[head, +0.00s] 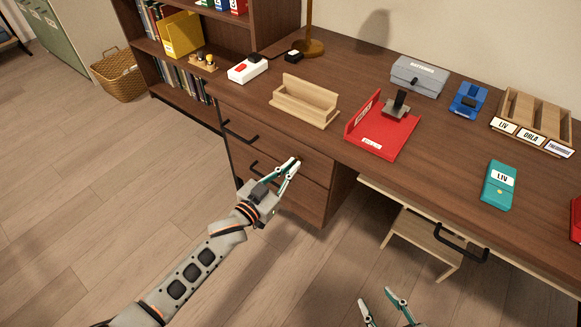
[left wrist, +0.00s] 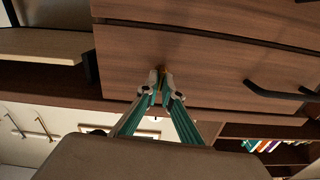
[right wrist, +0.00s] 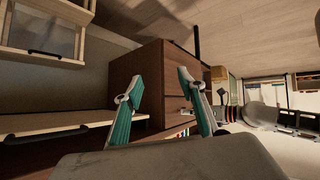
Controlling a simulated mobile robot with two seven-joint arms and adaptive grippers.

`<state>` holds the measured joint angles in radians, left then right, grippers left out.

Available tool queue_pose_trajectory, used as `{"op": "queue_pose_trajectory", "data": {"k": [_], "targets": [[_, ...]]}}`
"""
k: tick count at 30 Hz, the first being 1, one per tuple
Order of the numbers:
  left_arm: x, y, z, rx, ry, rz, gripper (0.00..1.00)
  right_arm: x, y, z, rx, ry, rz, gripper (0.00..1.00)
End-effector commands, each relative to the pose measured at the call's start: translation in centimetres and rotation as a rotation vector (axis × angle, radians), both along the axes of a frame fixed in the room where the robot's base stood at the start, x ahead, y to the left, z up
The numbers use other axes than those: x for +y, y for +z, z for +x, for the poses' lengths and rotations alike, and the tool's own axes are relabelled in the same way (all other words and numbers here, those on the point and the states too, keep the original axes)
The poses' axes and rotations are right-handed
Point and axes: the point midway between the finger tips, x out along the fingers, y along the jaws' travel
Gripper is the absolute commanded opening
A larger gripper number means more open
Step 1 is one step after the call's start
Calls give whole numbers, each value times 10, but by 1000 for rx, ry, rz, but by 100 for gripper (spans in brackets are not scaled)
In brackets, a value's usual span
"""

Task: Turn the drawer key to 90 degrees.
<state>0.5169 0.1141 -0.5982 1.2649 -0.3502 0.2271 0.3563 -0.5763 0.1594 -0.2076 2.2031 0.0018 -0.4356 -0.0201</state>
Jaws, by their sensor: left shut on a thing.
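The brass drawer key (left wrist: 163,72) sits in the front of a brown wooden drawer (left wrist: 200,65), seen in the left wrist view. My left gripper (left wrist: 162,82) is shut on the key; its fingertips cover most of it, so the key's angle cannot be read. In the head view my left gripper (head: 296,165) is at the drawer front (head: 308,168) under the desk. My right gripper (right wrist: 152,85) is open and empty in the right wrist view, and its fingers show at the bottom of the head view (head: 385,300), away from the desk.
Black drawer handles (head: 240,132) stick out left of the key. The desk top (head: 330,75) holds a wooden tray (head: 305,112), a red tray (head: 380,148), a grey box (head: 420,72) and a teal case (head: 499,195). Open floor (head: 90,200) lies at left.

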Motion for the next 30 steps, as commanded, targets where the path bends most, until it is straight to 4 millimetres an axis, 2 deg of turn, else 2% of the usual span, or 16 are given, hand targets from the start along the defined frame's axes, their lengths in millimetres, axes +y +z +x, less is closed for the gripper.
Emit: {"op": "queue_pose_trajectory", "data": {"k": [30], "targets": [[-2,-5,-2,-541,-1,748,0,2,1,5,-9,2,3,40]]}}
